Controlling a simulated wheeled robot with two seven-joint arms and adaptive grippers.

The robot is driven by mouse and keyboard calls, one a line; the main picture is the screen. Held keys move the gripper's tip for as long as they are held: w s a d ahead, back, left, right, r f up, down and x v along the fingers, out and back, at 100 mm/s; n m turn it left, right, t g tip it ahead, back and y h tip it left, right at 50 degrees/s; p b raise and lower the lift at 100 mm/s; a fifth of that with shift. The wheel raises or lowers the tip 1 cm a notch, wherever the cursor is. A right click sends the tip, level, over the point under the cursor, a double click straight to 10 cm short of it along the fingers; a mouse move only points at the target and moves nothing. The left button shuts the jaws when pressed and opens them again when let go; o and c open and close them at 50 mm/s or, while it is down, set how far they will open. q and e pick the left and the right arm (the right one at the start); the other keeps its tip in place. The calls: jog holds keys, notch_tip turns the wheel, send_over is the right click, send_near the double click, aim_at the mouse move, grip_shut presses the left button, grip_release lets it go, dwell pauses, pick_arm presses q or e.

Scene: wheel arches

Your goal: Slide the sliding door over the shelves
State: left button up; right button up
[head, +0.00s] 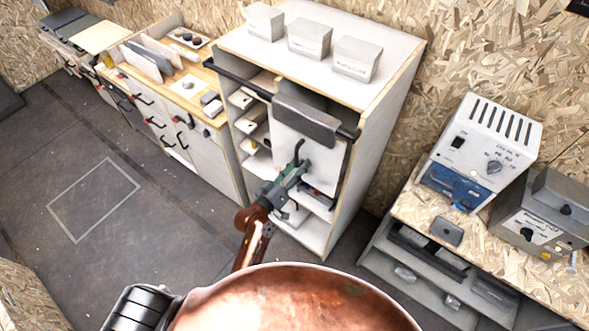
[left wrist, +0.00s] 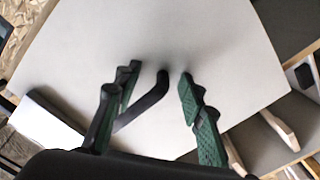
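The white sliding door (head: 318,160) hangs by a dark grey hanger (head: 305,120) from a black rail (head: 225,77) across the front of a tall cabinet. The shelves (head: 248,122) show open to the left of the door, with small items on them. A black bar handle (head: 298,150) stands on the door; it also shows in the left wrist view (left wrist: 143,103). My left gripper (head: 302,168) is at the door's front. In the left wrist view its green-padded fingers (left wrist: 157,85) are apart, with the handle between them. Contact cannot be told. My right gripper is out of view.
Several grey boxes (head: 310,38) sit on the cabinet top. Left is a low row of drawers (head: 150,118). Right is a chipboard bench (head: 420,210) with a blue and white device (head: 481,150). The floor (head: 80,170) at left is clear.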

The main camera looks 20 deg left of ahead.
pick_arm(q)
jog(key=shift+c, duration=0.7)
grip_shut()
